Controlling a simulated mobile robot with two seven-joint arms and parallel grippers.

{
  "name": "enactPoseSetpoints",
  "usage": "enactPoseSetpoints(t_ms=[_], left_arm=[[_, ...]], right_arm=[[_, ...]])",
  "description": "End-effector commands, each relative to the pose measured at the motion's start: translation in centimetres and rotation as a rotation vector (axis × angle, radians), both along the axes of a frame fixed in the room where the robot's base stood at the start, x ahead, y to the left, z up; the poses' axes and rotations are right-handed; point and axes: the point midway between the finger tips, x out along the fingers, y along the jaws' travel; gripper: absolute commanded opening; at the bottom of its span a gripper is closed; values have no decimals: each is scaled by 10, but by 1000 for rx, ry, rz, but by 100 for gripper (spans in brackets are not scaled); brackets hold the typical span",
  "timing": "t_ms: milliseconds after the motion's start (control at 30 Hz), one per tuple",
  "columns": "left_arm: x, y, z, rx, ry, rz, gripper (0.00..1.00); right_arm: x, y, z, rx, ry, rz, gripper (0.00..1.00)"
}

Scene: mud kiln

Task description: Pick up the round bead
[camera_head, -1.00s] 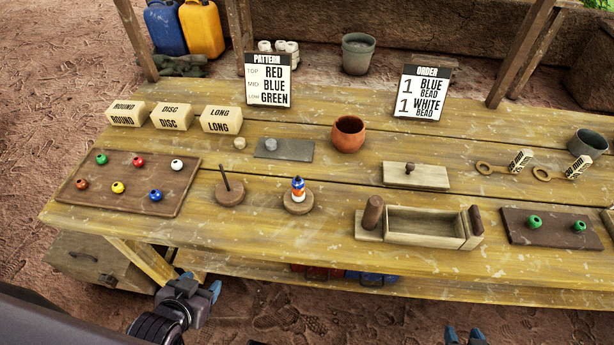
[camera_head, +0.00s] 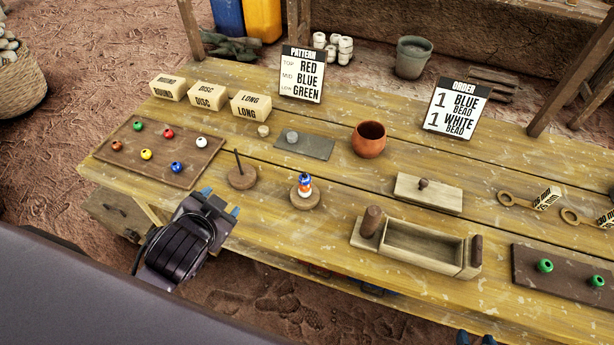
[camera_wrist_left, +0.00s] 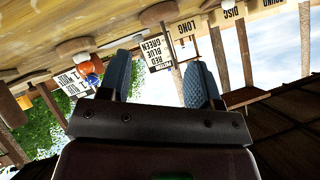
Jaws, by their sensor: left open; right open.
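Several round-looking coloured beads sit on a brown board (camera_head: 125,160) at the table's left: green (camera_head: 138,126), red (camera_head: 169,133), white (camera_head: 201,142), orange (camera_head: 116,145), yellow (camera_head: 146,154) and blue (camera_head: 177,167). A small pale lump (camera_head: 263,131) lies beside a grey slab (camera_head: 315,147), with a grey lump (camera_head: 291,138) on the slab. Which one is meant I cannot tell. My left gripper (camera_head: 221,202) is open and empty by the front edge, right of the board. My right gripper (camera_head: 476,339) shows only fingertips at the bottom edge, open.
An empty peg stand (camera_head: 242,178) and a stand with stacked beads (camera_head: 305,190) are right of the left gripper. The label blocks (camera_head: 208,96), pattern sign (camera_head: 302,74), clay pot (camera_head: 369,139), wooden box (camera_head: 425,243) and a board with green beads (camera_head: 530,260) stand further off.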

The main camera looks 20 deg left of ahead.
Motion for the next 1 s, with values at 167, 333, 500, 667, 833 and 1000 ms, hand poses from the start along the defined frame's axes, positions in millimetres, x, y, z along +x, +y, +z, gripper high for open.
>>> enactPoseSetpoints(t_ms=[167, 333, 500, 667, 833, 1000], left_arm=[[41, -14, 62, 188, -242, -128, 58], [74, -49, 133, 429, -562, -323, 58], [83, -105, 195, 710, -912, -585, 58], [70, -159, 222, 986, -1193, -860, 58], [49, -203, 216, 1295, -1425, -1186, 58], [35, -221, 184, 1629, -1557, -1552, 58]], right_arm=[[-2, 2, 1, 6, 2, -5, 43], [-2, 1, 2, 4, -1, -4, 43], [-1, 0, 3, 1, -3, -2, 43], [-1, -1, 4, -2, -3, 1, 43], [-2, -2, 4, -5, -3, 2, 43], [-2, -2, 4, -5, -3, 2, 43]])
